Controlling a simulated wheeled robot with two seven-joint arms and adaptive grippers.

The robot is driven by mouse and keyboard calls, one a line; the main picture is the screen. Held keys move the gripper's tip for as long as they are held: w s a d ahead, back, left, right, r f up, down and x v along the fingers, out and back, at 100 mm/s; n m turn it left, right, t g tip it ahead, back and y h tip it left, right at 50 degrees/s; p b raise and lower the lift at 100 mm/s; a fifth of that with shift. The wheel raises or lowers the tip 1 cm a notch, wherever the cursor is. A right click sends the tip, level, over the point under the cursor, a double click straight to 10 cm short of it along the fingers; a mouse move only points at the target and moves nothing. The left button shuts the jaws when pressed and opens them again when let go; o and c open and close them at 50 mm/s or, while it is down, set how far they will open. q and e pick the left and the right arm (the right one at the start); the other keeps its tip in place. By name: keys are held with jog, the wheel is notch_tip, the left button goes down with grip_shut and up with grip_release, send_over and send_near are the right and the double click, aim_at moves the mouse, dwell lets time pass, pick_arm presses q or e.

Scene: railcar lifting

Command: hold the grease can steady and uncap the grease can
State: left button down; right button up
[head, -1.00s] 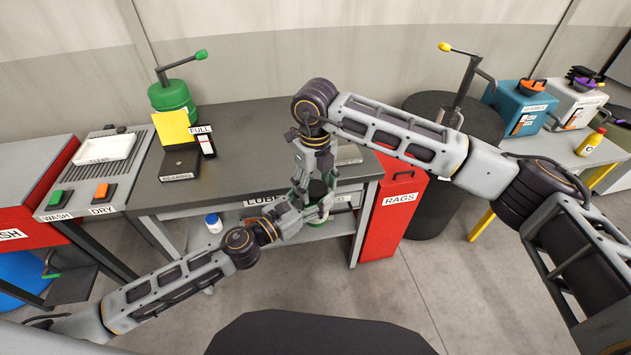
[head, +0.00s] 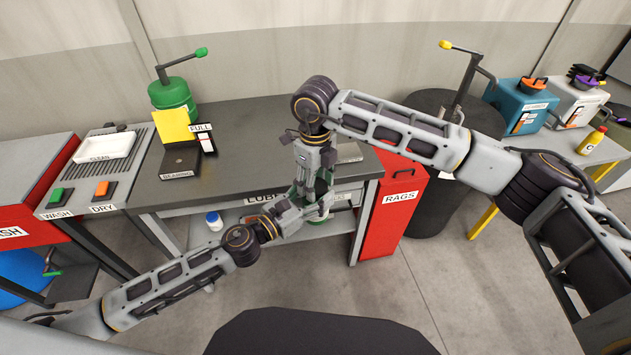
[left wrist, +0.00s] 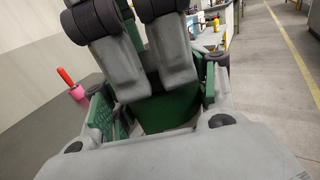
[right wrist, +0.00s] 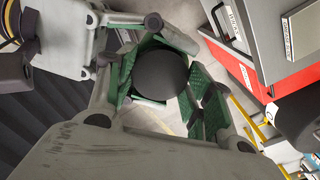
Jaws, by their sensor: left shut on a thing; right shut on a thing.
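The green grease can (left wrist: 168,112) is between the pads of my left gripper (head: 303,208), which is shut on its side in front of the bench edge. The left wrist view shows the can's green wall between the fingers. My right gripper (head: 318,193) comes down from above, directly over the can, and is shut on its dark round cap (right wrist: 160,75). In the right wrist view the cap lies between the green finger pads. In the head view the grippers hide most of the can and cap. I cannot tell whether the cap is still seated.
The dark bench top (head: 250,150) stands behind the grippers, with a bearing box (head: 181,160) on its left. A red rags bin (head: 393,215) stands close on the right. Floor in front is clear.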

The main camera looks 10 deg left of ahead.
jog(key=shift+w+d, duration=0.1)
jog(key=o, duration=1.1)
jog(key=shift+r, duration=2.25)
jog(key=shift+c, duration=0.4)
